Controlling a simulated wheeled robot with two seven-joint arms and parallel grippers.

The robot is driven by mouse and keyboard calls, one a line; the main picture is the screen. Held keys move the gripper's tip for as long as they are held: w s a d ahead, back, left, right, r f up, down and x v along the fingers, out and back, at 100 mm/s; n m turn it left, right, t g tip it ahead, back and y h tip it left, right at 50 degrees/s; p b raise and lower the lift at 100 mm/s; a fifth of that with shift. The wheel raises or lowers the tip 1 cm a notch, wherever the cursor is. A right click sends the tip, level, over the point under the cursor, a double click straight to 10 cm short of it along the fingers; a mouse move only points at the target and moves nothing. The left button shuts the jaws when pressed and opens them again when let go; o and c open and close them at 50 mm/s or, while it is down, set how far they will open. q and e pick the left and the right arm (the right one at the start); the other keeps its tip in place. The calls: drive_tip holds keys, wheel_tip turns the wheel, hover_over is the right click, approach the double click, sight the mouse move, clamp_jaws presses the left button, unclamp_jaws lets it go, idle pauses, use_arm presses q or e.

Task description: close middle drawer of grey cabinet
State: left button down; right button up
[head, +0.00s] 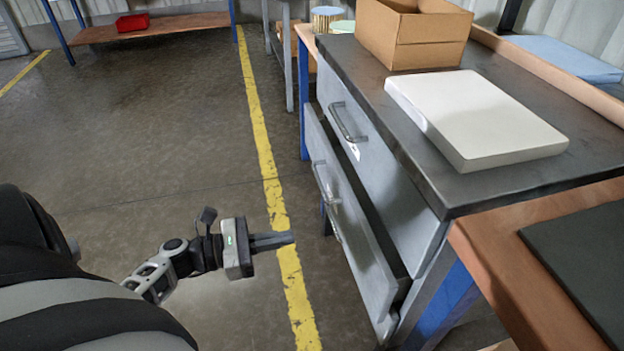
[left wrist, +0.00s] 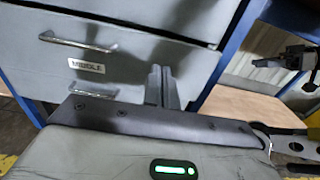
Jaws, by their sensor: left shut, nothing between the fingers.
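The grey cabinet (head: 425,195) stands at the right in the head view. Its middle drawer (head: 365,235) is pulled out, with a dark gap showing behind its front. The left wrist view shows a drawer front labelled MIDDLE (left wrist: 130,70), with a bar handle (left wrist: 77,42). My left gripper (head: 290,238) is shut and empty, left of the middle drawer's front and apart from it in the head view. Its fingers (left wrist: 162,85) show against the drawer front in the left wrist view. A dark part, possibly my right gripper (left wrist: 275,62), shows at that view's right edge, too unclear to read.
The top drawer (head: 370,150) looks shut. A cardboard box (head: 415,40) and a white slab (head: 478,115) lie on the cabinet top. A brown table (head: 515,275) adjoins at right. The floor (head: 150,130) left of the cabinet is open, crossed by a yellow line (head: 265,160).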

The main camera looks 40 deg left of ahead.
sight(358, 224)
use_arm(q)
drive_tip(key=x, duration=1.3)
drive_tip(key=shift+s, duration=0.1)
